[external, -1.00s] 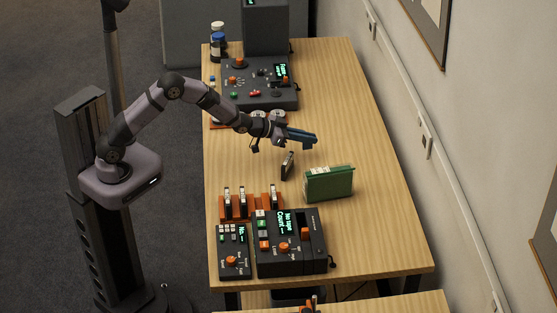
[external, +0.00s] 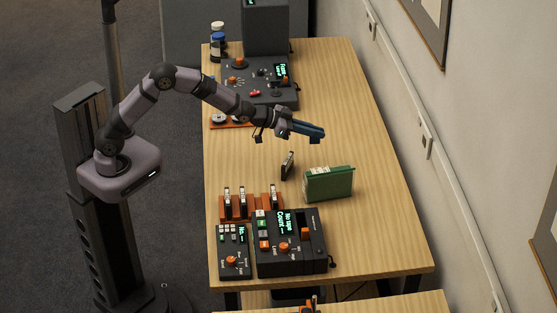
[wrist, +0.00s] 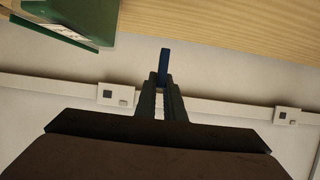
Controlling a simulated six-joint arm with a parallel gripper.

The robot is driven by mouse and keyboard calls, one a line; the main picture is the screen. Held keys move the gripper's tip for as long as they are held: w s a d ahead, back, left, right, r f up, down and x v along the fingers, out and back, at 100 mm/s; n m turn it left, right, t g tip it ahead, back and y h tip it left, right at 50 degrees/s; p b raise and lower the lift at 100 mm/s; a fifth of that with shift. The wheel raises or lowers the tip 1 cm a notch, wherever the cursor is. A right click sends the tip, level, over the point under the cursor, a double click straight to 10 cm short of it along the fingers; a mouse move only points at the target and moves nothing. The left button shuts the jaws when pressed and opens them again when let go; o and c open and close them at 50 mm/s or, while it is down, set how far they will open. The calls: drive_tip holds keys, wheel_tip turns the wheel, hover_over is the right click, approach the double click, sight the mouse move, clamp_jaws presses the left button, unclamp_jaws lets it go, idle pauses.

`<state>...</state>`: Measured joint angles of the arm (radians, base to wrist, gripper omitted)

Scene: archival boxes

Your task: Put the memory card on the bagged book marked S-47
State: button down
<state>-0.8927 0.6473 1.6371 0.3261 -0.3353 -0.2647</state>
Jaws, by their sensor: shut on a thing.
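My gripper (external: 308,131) is in the air above the far middle of the table, pointing right. In the wrist view its dark jaws (wrist: 158,95) are shut on a thin blue piece (wrist: 164,66), seen edge-on and sticking out past the fingertips. No marking shows on it, so I cannot tell for sure that it is the memory card. A green block with a pale label (external: 328,184) stands upright on the table, below and apart from my gripper. It also shows in the wrist view (wrist: 85,18). I cannot read S-47 on anything.
A small dark upright piece (external: 288,165) stands beside the green block. An orange rack (external: 250,211) holds several thin pieces. Dark consoles stand in front (external: 290,245) and at the back (external: 262,85). The table's right side (external: 375,185) is clear; the wall lies beyond.

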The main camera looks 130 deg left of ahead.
drive_tip(key=w+d+r+p, duration=0.6)
drive_tip(key=w+r, duration=0.3)
drive_tip(key=w, duration=0.2)
drive_tip(key=shift+w+d+r+n+g+p, duration=0.25)
drive_tip(key=shift+d+r+n+g+p, duration=0.05)
drive_tip(key=shift+d, duration=0.4)
drive_tip(key=shift+f, duration=0.15)
hover_over(329, 170)
drive_tip(key=shift+f, duration=4.85)
drive_tip(key=shift+f+b, duration=0.1)
drive_tip(key=shift+b, duration=0.2)
